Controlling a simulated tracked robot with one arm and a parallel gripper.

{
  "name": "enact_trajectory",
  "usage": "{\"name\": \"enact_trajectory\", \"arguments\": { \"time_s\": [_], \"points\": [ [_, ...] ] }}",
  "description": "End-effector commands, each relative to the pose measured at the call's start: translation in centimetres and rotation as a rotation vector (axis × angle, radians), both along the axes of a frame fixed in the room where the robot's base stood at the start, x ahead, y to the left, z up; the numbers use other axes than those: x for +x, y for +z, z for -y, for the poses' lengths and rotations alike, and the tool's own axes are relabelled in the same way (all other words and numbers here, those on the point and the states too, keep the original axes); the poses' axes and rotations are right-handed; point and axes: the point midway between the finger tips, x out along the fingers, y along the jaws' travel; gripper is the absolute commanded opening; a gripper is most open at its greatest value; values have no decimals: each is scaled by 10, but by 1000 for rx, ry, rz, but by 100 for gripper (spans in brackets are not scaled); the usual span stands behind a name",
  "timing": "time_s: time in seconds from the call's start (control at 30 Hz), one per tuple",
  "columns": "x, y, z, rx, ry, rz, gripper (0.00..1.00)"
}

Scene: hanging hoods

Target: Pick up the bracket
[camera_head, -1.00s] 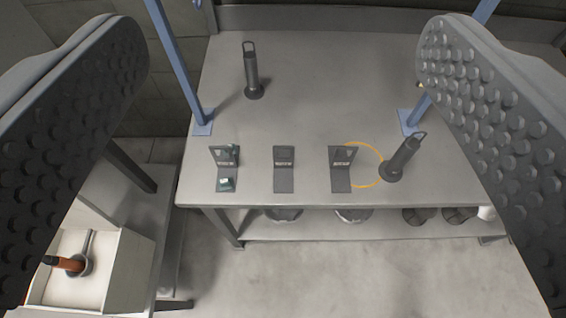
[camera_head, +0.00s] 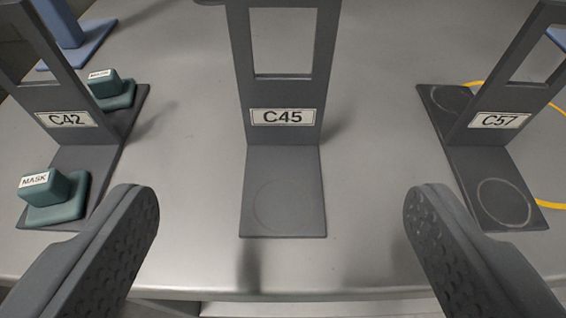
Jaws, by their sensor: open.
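Three dark grey brackets stand on the grey metal table, each an upright frame with a window and a flat foot. The C45 bracket (camera_head: 283,190) is in the middle, with an empty foot marked by a faint circle. The C42 bracket (camera_head: 65,119) is at the left and bears two green blocks labelled MASK. The C57 bracket (camera_head: 488,160) is at the right, with empty circles on its foot. My gripper (camera_head: 282,210) is open and empty, its fingers either side of the C45 foot and apart from it. The tops of the brackets are cut off.
The green MASK blocks (camera_head: 55,198) lie near my left finger. A yellow ring (camera_head: 549,204) is partly hidden behind the C57 bracket. A blue post base (camera_head: 75,45) stands at the back left. The table's front edge (camera_head: 330,292) runs below the brackets.

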Motion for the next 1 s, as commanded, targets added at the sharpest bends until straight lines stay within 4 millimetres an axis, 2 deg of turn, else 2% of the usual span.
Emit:
{"name": "enact_trajectory", "arguments": {
  "time_s": [0.17,0.6,1.0],
  "points": [
    [14,-7,3,0,-4,-1,76],
    [69,-29,4,2,-8,1,76],
    [90,-45,3,1,-8,-1,76]
  ]
}}
